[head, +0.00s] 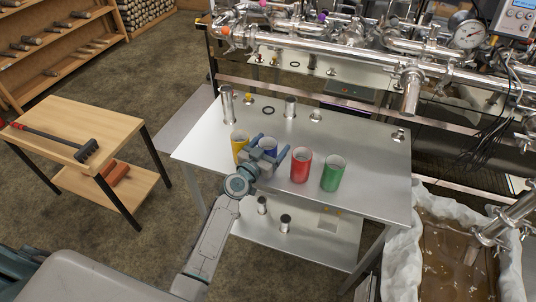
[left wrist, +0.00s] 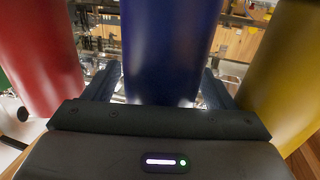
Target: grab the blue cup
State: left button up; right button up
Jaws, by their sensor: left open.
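The blue cup (head: 270,146) stands on the steel table, partly hidden behind my left gripper (head: 268,155). In the left wrist view the blue cup (left wrist: 170,50) fills the middle, between the two fingers of my left gripper (left wrist: 160,92). The fingers are open, one on each side of the cup; I cannot tell whether either touches it. My right gripper is not in view.
A yellow cup (head: 239,146) stands close left of the blue one. A red cup (head: 301,166) and a green cup (head: 332,174) stand to the right. The steel table (head: 375,170) has free room at right. Pipework (head: 330,55) runs behind it.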

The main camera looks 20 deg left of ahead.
pick_arm(q)
jog(key=shift+s, duration=0.1)
jog(key=c, duration=1.1)
jog(key=shift+r, duration=0.1)
